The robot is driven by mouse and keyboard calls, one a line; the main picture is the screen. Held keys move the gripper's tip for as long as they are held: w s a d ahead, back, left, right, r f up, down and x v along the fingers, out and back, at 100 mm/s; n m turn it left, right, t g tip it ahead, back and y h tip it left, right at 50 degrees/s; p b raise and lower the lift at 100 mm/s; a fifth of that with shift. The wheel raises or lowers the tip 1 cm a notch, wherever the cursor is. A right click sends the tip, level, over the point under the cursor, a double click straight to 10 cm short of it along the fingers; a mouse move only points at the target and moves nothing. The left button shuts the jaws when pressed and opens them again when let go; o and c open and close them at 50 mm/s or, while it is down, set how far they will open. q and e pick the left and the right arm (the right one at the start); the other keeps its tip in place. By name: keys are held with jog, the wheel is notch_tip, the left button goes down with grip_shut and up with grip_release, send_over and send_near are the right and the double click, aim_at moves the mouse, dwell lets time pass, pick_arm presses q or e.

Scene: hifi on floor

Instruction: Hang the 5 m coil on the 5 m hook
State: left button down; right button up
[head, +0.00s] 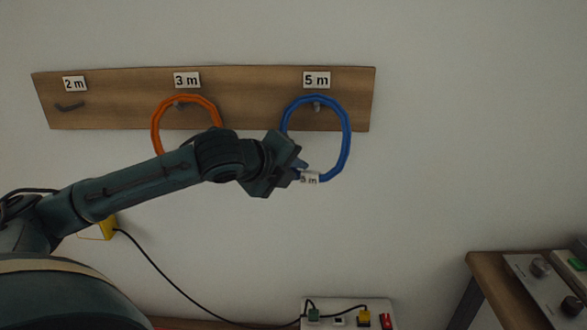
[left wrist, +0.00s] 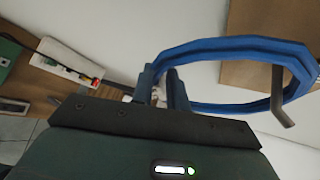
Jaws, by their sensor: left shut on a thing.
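The blue coil (head: 348,140) has a white tag (head: 309,178) at its bottom that appears to read "5 m". My left gripper (head: 298,165) is shut on the lower left of the coil, near the tag. The 5 m hook (head: 317,106) shows inside the coil, just under its top edge, below the "5 m" label (head: 316,80). In the left wrist view the hook (left wrist: 280,100) passes through the opening of the blue coil (left wrist: 225,47), its tip crossing over one side of the coil. I cannot tell whether the coil touches the hook. My right gripper is out of view.
An orange coil (head: 185,97) hangs on the 3 m hook, partly behind my left arm. The 2 m hook (head: 70,106) is bare on the wooden board (head: 250,90). A power strip (head: 345,308) lies below, and a bench with a control box (head: 540,285) stands at lower right.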

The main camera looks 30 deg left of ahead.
pick_arm(q)
jog(key=c, duration=1.3)
grip_release()
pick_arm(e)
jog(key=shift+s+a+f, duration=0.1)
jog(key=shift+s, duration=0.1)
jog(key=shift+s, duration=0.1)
